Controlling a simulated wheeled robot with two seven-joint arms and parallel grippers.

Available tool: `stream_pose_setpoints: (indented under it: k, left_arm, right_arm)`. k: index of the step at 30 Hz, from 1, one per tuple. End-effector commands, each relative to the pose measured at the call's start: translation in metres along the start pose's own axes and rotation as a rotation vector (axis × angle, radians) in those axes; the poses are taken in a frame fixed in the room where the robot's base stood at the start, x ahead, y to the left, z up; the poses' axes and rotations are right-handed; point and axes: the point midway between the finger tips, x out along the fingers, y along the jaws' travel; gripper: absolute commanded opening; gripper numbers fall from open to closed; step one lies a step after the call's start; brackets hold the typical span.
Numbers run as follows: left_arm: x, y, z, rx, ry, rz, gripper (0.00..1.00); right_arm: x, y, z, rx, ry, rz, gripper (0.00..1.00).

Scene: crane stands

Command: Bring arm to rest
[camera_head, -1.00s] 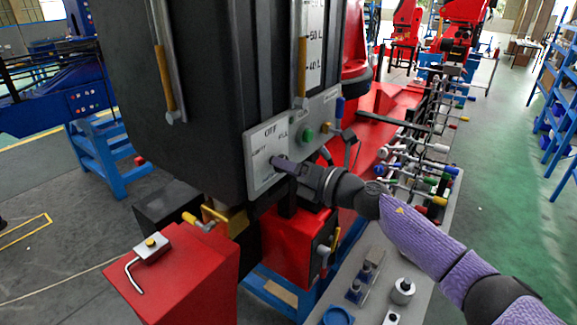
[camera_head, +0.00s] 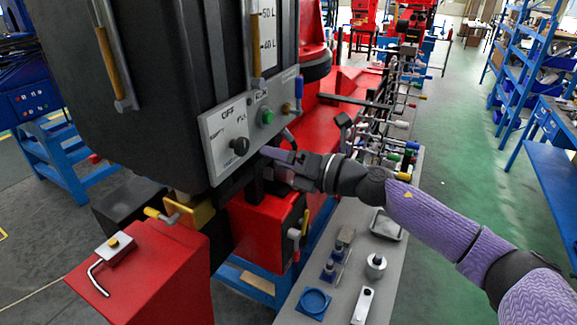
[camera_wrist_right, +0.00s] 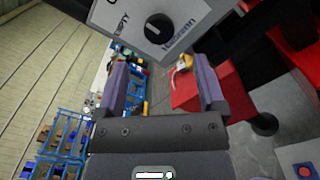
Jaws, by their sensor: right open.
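My right gripper (camera_head: 272,154) is in front of the grey control panel (camera_head: 215,158) on the black tank. It is open and empty, just right of the black knob (camera_head: 239,146) and apart from it. In the right wrist view the two fingers (camera_wrist_right: 160,88) stand wide apart with nothing between them. The knob also shows there (camera_wrist_right: 158,27), beyond the fingertips on the tilted panel. My right arm comes in from the lower right in the head view. My left gripper is not in view.
A grey bench (camera_head: 345,270) with small parts lies below my right arm. A red box (camera_head: 150,270) with a bent lever stands at the lower left. Several coloured-handled levers (camera_head: 400,125) line the right side. Green floor (camera_head: 470,160) is open between them and the blue shelves (camera_head: 530,60).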

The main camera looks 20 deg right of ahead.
Motion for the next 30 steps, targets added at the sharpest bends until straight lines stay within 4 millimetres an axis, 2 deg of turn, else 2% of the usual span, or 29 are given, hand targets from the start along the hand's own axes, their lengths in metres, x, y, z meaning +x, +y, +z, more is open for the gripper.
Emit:
stream_pose_setpoints:
  k: [1, 6, 20, 23, 25, 26, 27, 30]
  left_arm:
    - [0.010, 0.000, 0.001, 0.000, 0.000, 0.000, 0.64]
    - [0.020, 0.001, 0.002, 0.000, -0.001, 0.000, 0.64]
    - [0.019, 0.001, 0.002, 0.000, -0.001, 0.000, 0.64]
    - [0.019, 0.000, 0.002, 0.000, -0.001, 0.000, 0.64]
    - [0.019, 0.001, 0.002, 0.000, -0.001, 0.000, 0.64]
    - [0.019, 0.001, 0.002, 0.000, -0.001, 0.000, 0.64]
    - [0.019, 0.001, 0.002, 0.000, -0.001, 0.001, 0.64]
    - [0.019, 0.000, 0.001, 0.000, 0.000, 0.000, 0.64]
  right_arm:
    - [-0.011, -0.004, -0.005, -0.004, 0.005, -0.003, 0.89]
    - [-0.033, -0.002, -0.003, -0.002, 0.002, -0.001, 0.89]
    - [-0.035, 0.001, -0.002, 0.014, -0.007, 0.004, 0.89]
    - [-0.026, 0.001, -0.020, 0.231, -0.128, 0.017, 0.89]
    - [-0.026, -0.009, -0.047, 0.586, -0.317, -0.023, 0.89]
    - [-0.032, -0.018, -0.062, 0.768, -0.413, -0.070, 0.89]
    - [-0.044, -0.033, -0.085, 1.006, -0.536, -0.156, 0.89]
    - [-0.082, -0.059, -0.150, 1.459, -0.773, -0.414, 0.89]
